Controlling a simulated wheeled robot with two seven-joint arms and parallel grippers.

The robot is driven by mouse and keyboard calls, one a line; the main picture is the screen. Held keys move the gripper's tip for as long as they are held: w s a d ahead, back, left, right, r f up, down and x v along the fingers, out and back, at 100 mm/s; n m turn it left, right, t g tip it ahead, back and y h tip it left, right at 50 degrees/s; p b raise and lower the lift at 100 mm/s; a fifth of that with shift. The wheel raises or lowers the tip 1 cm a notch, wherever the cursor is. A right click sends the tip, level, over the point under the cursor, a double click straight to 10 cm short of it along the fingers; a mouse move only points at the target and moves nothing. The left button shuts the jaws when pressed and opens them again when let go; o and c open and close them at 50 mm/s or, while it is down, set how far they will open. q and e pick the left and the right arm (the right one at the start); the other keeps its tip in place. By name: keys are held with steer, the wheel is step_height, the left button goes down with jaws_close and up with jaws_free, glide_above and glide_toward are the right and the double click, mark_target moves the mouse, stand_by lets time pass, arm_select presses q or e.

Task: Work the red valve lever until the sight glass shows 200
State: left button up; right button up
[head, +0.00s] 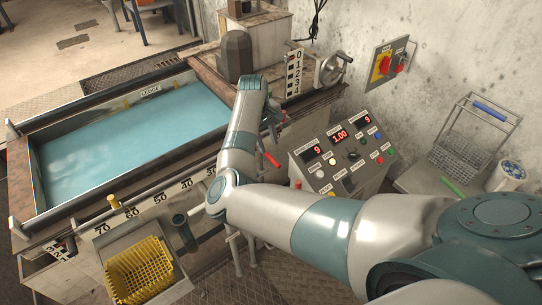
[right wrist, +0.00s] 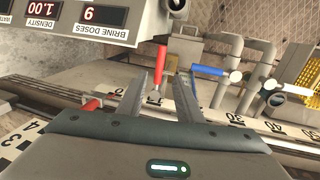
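In the right wrist view a red lever (right wrist: 160,62) stands upright beyond the gap between the fingers of my right gripper (right wrist: 163,84), which is open. I cannot tell whether they touch. A second red handle (right wrist: 85,108) lies tilted, left of the fingers. In the head view one red handle (head: 271,159) shows just below my right gripper (head: 274,122), and a small red end (head: 298,184) shows by the console. I cannot tell which is the valve lever. No sight glass reading of 200 is legible. My left gripper is out of view.
A blue lever (right wrist: 207,70) and grey pipes stand right of the fingers. The console (head: 345,152) has red displays, one reading 1.00. A water tank (head: 22,160), a yellow basket (head: 140,272) and a 0 to 4 scale (head: 293,72) surround my arm.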

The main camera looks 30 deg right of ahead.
mark_target(272, 159)
steer(key=f, duration=0.3)
steer(key=d+f, duration=0.1)
steer(key=f, duration=0.2)
steer(key=shift+d+f, duration=0.2)
steer(key=shift+f, duration=0.1)
steer(key=shift+d+f+b, duration=0.1)
steer(key=shift+f+b, duration=0.2)
steer(key=shift+f, duration=0.25)
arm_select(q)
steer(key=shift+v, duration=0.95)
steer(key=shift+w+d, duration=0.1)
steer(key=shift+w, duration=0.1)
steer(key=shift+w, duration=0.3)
arm_select(e)
jaws_close()
